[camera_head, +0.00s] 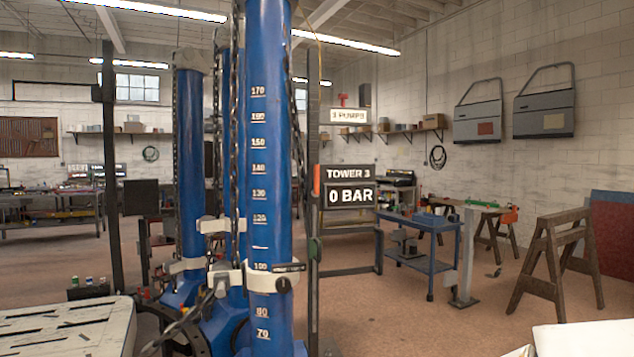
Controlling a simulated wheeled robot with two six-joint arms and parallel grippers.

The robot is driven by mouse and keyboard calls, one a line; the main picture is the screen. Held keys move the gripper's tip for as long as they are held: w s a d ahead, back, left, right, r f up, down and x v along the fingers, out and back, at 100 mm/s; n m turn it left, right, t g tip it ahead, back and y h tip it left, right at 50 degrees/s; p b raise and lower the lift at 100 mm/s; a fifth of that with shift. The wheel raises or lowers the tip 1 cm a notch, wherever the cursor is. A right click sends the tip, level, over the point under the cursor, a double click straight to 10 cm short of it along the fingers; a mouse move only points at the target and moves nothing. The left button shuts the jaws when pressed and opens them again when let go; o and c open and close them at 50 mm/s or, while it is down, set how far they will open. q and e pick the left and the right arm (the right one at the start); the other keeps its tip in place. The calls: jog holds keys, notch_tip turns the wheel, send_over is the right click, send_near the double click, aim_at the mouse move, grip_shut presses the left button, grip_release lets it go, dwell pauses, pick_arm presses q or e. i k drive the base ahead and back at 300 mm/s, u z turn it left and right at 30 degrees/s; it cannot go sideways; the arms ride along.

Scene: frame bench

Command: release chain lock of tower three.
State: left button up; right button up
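A blue tower (268,170) with a white number scale stands upright in the middle of the head view. Beside it a black sign (348,187) reads "TOWER 3" and "0 BAR". A dark chain (299,150) hangs along the tower's right side, and another chain (236,110) runs down its left side. A white collar (262,281) wraps the tower near the 100 mark. It has a dark round knob (283,285) and a short dark bar (290,267) at its right. I cannot tell which part is the chain lock or its state. Neither gripper is in view.
More blue towers (189,150) stand behind and left. A slotted pale bench top (65,330) fills the lower left. A white surface (585,339) shows at the lower right.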

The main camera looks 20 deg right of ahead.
aim_at(315, 192)
jog(key=z, duration=0.5)
jog(key=k, duration=0.6)
jog(key=z, duration=0.8)
jog(key=i, duration=1.4)
jog(key=u, duration=1.1)
jog(key=i, duration=0.35)
jog(key=u, duration=0.4)
